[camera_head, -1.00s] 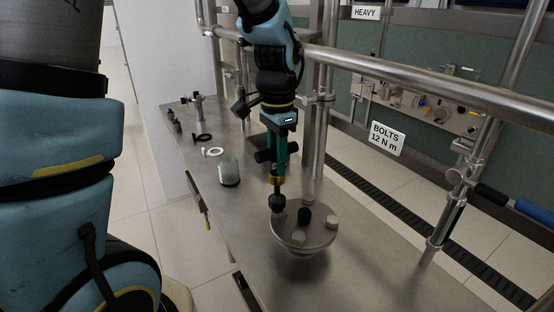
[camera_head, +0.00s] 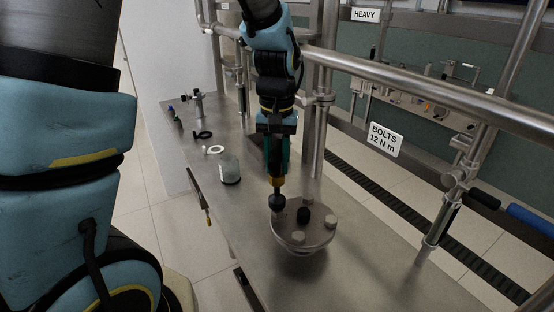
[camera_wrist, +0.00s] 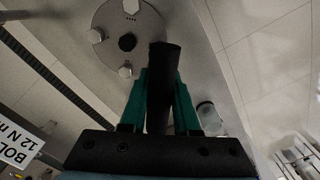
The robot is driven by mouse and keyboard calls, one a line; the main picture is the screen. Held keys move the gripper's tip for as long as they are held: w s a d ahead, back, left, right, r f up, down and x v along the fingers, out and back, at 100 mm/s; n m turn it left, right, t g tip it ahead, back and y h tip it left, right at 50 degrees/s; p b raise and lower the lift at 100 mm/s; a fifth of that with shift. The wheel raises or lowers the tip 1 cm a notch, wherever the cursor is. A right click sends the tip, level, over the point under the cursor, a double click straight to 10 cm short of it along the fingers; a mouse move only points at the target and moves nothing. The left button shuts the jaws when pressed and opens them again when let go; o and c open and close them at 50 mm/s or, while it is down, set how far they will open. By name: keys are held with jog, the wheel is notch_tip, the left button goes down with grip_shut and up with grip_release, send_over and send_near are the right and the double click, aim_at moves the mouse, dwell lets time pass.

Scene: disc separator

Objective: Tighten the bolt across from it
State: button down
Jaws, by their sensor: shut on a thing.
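My gripper (camera_head: 276,165) has green fingers shut on a dark tool. In the wrist view the tool's black body (camera_wrist: 163,85) stands between the fingers. In the head view the tool (camera_head: 277,202) shows a brass-coloured collar and a round dark end. That end is at the left edge of a grey metal disc (camera_head: 290,241), and the bolt there is mostly hidden. Other pale bolts show at the disc's right (camera_head: 331,221) and front (camera_head: 298,236). A black knob (camera_head: 303,214) is at the centre. The wrist view also shows the disc (camera_wrist: 108,20) and a bolt (camera_wrist: 125,71).
The disc stands on a steel bench (camera_head: 350,270). A glass jar (camera_head: 230,170), a white ring (camera_head: 214,150) and a black ring (camera_head: 202,135) lie further back. A steel rail (camera_head: 430,88) crosses behind. A sign (camera_head: 385,139) reads "BOLTS 12 N m".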

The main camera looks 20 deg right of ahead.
jog(key=shift+f, duration=0.1)
dwell(0.3)
jog(key=shift+f+b, duration=0.35)
jog(key=shift+f, duration=0.4)
dwell(0.4)
jog(key=shift+f+b, duration=0.35)
jog(key=shift+f, duration=0.2)
